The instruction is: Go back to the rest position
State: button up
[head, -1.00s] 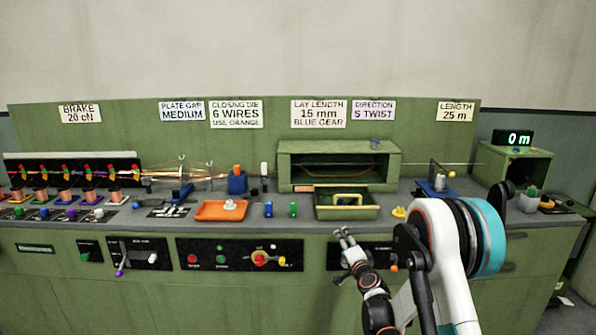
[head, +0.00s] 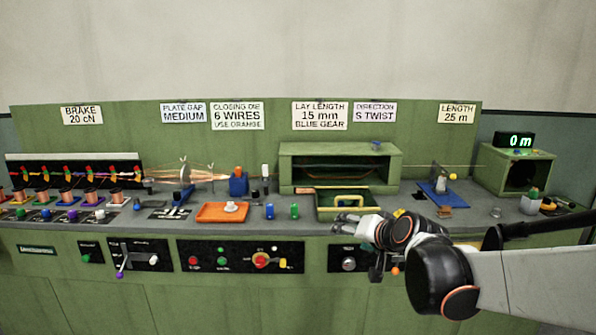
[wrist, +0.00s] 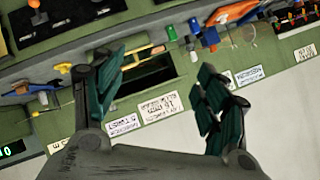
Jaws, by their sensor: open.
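My gripper (head: 348,220) is in front of the bench's front edge, just below and in front of the green tray with a yellow handle (head: 349,201). In the wrist view my gripper (wrist: 160,95) has its two dark green fingers spread wide, with nothing between them touching either one. The wrist view is turned almost upside down, and the yellow-handled tray shows beyond the fingers. My forearm covers the right front part of the bench in the head view.
A green box housing (head: 340,150) stands behind the tray. An orange tray (head: 222,212) and blue and green blocks (head: 269,211) lie to the left. A blue stand (head: 437,192) and a counter reading 0 m (head: 514,140) are on the right. The space before the bench's left part is clear.

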jog(key=s+d+f+n+g+h, duration=0.1)
jog(key=s+d, duration=0.1)
jog(key=s, duration=0.8)
jog(key=s+d+f+n+g+h, duration=0.1)
jog(key=s+d+f+g, duration=0.1)
jog(key=s, duration=0.8)
jog(key=s+d+f+n+g+h, duration=0.1)
jog(key=s+d+n, duration=0.1)
jog(key=s, duration=0.8)
jog(key=shift+f+h, duration=0.3)
jog(key=shift+f, duration=0.05)
